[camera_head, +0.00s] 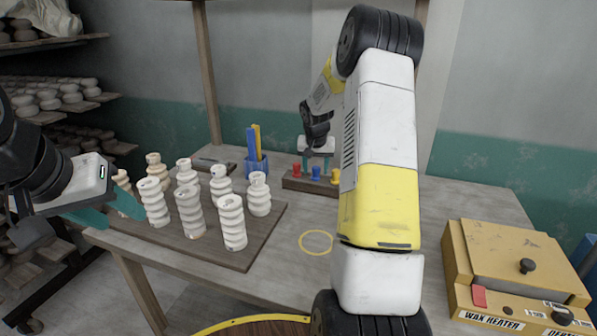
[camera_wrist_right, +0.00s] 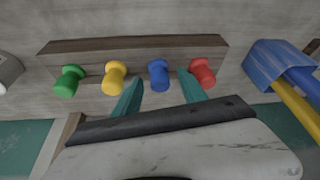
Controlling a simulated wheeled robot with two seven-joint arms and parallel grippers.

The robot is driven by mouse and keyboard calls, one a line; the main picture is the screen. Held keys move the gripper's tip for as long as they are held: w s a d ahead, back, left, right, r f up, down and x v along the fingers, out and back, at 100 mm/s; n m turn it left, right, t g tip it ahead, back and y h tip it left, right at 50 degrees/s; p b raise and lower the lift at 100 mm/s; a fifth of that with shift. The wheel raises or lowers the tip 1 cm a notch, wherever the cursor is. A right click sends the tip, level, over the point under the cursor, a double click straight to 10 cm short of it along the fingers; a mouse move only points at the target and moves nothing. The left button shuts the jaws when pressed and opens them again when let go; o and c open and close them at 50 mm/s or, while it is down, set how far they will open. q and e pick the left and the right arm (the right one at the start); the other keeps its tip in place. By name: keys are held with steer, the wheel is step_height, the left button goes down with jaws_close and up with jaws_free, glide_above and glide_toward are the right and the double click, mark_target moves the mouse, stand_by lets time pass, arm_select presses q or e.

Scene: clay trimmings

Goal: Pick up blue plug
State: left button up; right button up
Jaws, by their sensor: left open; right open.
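The blue plug (camera_head: 316,173) stands on a wooden board (camera_head: 294,184) near the back of the table, between a red plug (camera_head: 296,169) and a yellow plug (camera_head: 335,176). My right gripper (camera_head: 317,160) is open just above the board. In the right wrist view, its teal fingers flank the blue plug (camera_wrist_right: 158,76), one towards the yellow plug (camera_wrist_right: 114,78), one close to the red plug (camera_wrist_right: 203,72). I cannot tell whether they touch it. A green plug (camera_wrist_right: 68,81) also shows there; my right arm hides it in the head view. My left gripper (camera_head: 112,208) is open and empty at the left.
Several ribbed white clay pieces (camera_head: 232,222) stand on a dark board (camera_head: 262,238) left of centre. A blue cup (camera_head: 256,166) with upright tools stands left of the plug board. A yellow ring (camera_head: 315,242) lies in front. A yellow wax heater (camera_head: 515,270) sits at right.

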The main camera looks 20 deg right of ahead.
steer(key=shift+w+d+f, duration=0.15)
steer(key=shift+w+f, duration=0.1)
steer(key=shift+f, duration=0.35)
jaws_close()
steer(key=shift+r, duration=0.15)
